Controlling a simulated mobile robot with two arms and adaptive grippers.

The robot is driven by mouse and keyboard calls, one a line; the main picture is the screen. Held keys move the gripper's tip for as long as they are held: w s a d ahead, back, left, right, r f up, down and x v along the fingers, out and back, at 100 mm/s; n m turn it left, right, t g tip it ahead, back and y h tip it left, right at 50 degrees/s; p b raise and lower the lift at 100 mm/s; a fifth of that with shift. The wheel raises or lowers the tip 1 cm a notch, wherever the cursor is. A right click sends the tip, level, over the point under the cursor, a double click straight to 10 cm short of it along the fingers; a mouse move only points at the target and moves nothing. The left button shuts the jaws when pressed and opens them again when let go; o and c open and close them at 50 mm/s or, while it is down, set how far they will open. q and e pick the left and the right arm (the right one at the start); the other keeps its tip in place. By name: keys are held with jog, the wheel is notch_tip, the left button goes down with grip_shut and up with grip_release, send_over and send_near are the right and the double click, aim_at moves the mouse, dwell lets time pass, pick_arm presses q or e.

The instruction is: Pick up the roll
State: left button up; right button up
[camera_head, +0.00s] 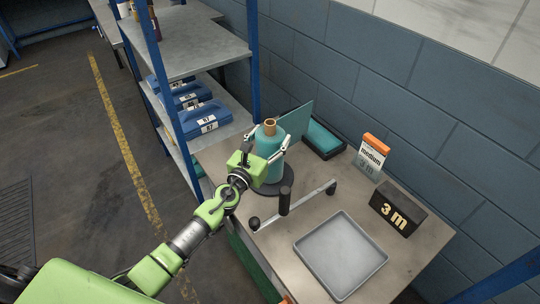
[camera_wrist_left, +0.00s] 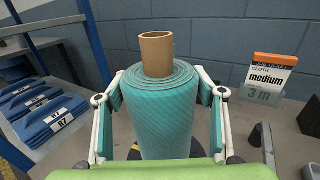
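The roll (camera_head: 269,146) is teal cloth wound on a brown cardboard core. It stands upright over a round black base (camera_head: 272,187) at the far left of the table. My left gripper (camera_head: 268,139) has one finger on each side of the roll near its top. In the left wrist view the roll (camera_wrist_left: 160,112) fills the space between the fingers (camera_wrist_left: 160,85), and both fingertips appear to press against it. The bottom of the roll is partly hidden by the gripper. My right gripper is not in view.
A crank arm (camera_head: 305,203) with upright handles stands in front of the roll.

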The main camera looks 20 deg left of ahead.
pick_arm(q)
jog(key=c, duration=1.3)
jog(key=shift+w+r, duration=0.1)
jog(key=shift+r, duration=0.1)
